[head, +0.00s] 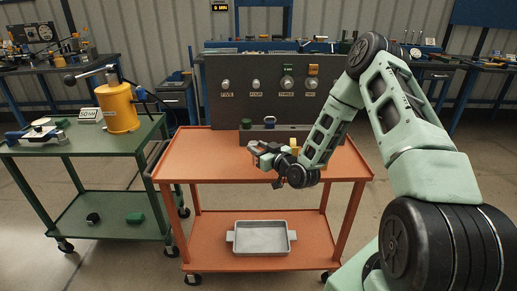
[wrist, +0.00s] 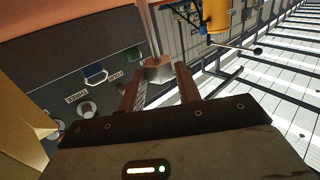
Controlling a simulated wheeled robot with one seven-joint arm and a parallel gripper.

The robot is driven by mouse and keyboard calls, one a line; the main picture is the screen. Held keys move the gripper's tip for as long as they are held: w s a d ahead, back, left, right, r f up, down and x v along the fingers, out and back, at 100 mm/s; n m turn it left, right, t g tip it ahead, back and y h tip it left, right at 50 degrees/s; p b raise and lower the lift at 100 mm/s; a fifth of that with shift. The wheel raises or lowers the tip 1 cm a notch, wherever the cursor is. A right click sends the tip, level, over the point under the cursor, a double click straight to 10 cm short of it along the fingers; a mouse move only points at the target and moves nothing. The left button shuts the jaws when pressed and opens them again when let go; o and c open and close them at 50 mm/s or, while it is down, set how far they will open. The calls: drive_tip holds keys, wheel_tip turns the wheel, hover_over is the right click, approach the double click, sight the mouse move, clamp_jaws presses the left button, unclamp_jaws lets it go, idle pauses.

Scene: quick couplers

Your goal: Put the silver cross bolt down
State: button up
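A silver piece that looks like the cross bolt (wrist: 158,72) sits between the two fingertips of my gripper (wrist: 157,84) in the wrist view. In the head view my gripper (head: 262,149) is above the orange cart (head: 190,158), in front of the grey panel (head: 228,105). The bolt is too small there to make out clearly.
A yellow piece (head: 294,145) stands right of my gripper; blue (head: 270,122) and green (head: 246,123) pieces are at the panel. The cart's left top is clear. A grey tray (head: 262,251) is on its lower shelf. A green cart (head: 85,146) with a yellow cylinder (head: 117,108) stands left.

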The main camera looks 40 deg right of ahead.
drive_tip(key=shift+o, duration=1.2)
drive_tip(key=shift+r, duration=0.25)
drive_tip(key=s+b, duration=0.2)
drive_tip(key=s, duration=0.9)
drive_tip(key=s+a+r+n+g+y, duration=0.1)
drive_tip(key=a+n+g, duration=0.3)
drive_tip(key=a, duration=0.6)
drive_tip(key=s+a+r+n+g+y, duration=0.1)
drive_tip(key=s+a+n+g+y, duration=0.1)
drive_tip(key=a+g, duration=0.6)
drive_tip(key=s+a+r+g+h, duration=0.1)
drive_tip(key=s+a+r, duration=0.3)
drive_tip(key=s, duration=0.8)
drive_tip(key=s+a+r+n+g+h, duration=0.1)
drive_tip(key=s+a+r+g, duration=0.3)
drive_tip(key=s+a, duration=0.4)
drive_tip(key=s+h, duration=0.1)
drive_tip(key=s, duration=0.4)
